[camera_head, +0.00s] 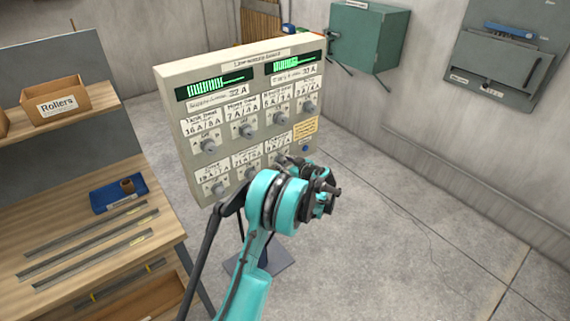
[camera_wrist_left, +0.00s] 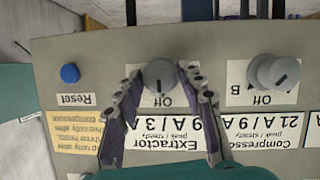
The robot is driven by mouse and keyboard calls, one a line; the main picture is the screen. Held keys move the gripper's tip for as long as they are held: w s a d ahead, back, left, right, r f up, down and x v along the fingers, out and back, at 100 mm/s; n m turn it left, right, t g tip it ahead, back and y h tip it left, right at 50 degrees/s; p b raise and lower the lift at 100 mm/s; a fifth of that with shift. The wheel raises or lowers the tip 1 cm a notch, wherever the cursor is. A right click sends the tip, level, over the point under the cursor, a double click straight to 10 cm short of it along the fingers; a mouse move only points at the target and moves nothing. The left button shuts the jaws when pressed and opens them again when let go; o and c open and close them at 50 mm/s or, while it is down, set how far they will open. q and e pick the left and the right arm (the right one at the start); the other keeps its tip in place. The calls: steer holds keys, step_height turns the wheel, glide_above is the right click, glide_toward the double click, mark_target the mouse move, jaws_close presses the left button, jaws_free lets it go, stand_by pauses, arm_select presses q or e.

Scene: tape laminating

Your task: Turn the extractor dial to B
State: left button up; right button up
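The Extractor dial (camera_wrist_left: 160,76) is a grey round knob on the beige panel, upside down in the left wrist view. Its dark pointer line points to the Off mark (camera_wrist_left: 164,100). My left gripper (camera_wrist_left: 160,70) has its two fingers spread on either side of the dial, with the tips close to its sides; I cannot tell if they touch it. In the head view my left gripper (camera_head: 326,190) is in front of the panel's lower right part (camera_head: 222,72) and partly hides that area. My right gripper is not in view.
The Compressor dial (camera_wrist_left: 278,72) sits beside the Extractor dial, and a blue Reset button (camera_wrist_left: 70,73) is on the other side. More dials fill the panel. A wooden bench (camera_head: 60,235) with a blue tray (camera_head: 112,205) stands left. The floor to the right is clear.

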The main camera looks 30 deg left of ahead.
arm_select(q)
steer(key=c, duration=0.6)
steer(key=shift+o, duration=0.2)
steer(key=m+g, duration=0.1)
steer(key=m+b, duration=0.1)
steer(key=shift+w+m+g+y, duration=0.2)
steer(key=shift+m+g+y, duration=0.1)
steer(key=shift+g, duration=0.1)
steer(key=m+g+y+b, duration=0.1)
steer(key=m+g, duration=0.1)
steer(key=m, duration=0.1)
steer(key=shift+w+d+b, duration=0.1)
steer(key=shift+b, duration=0.3)
steer(key=o, duration=1.2)
steer(key=shift+c, duration=0.2)
